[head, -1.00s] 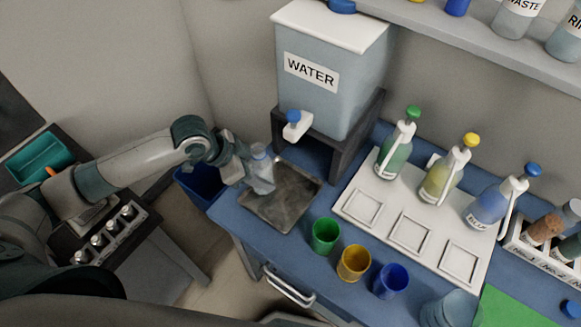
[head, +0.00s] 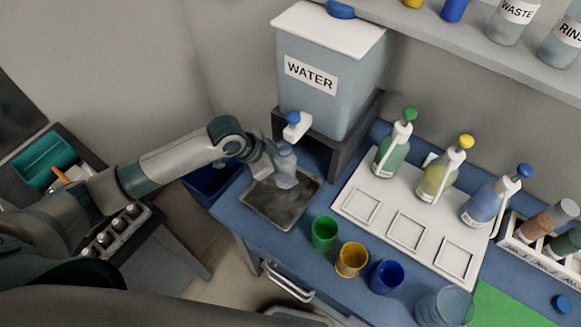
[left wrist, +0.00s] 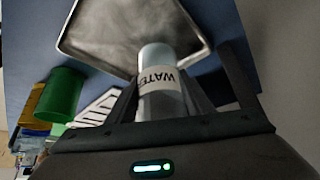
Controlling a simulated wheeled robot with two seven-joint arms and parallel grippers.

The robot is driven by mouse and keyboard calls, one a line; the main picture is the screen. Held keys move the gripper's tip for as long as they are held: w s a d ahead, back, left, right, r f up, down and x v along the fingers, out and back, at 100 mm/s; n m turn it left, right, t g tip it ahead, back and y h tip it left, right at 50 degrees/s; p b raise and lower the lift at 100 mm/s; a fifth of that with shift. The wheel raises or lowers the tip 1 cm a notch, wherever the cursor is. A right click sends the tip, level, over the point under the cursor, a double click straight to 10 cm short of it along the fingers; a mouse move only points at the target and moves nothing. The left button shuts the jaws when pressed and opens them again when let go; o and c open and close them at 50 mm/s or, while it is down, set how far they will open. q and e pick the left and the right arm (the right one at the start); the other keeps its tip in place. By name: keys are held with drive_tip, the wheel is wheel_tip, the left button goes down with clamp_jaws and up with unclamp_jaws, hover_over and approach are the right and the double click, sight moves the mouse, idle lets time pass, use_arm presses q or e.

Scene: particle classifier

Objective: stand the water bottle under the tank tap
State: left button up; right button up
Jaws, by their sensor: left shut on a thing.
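The water bottle (head: 285,168) is clear with a bluish top. My left gripper (head: 270,166) is shut on it and holds it over the metal tray, below and slightly left of the tap. In the left wrist view the bottle (left wrist: 162,88) with its WATER label sits between the two fingers. The tank (head: 330,85), labelled WATER, stands on a dark stand, and its white tap with a blue knob (head: 294,125) points forward over the tray (head: 282,210). Whether the bottle's base touches the tray is unclear. My right gripper is not in view.
Green (head: 324,233), yellow (head: 351,260) and blue (head: 387,277) cups stand at the table's front. A white board (head: 385,205) with three pump bottles is to the right. The tank stand (head: 350,140) is close behind the bottle.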

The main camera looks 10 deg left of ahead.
use_arm(q)
drive_tip(key=shift+w+d+r, duration=0.15)
drive_tip(key=shift+w+d, duration=0.25)
drive_tip(key=shift+d, duration=0.25)
drive_tip(key=shift+f+p, duration=0.3)
drive_tip(key=shift+p, duration=0.2)
drive_tip(key=shift+f, duration=0.45)
drive_tip(key=shift+f, duration=0.15)
drive_tip(key=o, duration=1)
drive_tip(key=shift+o, duration=0.2)
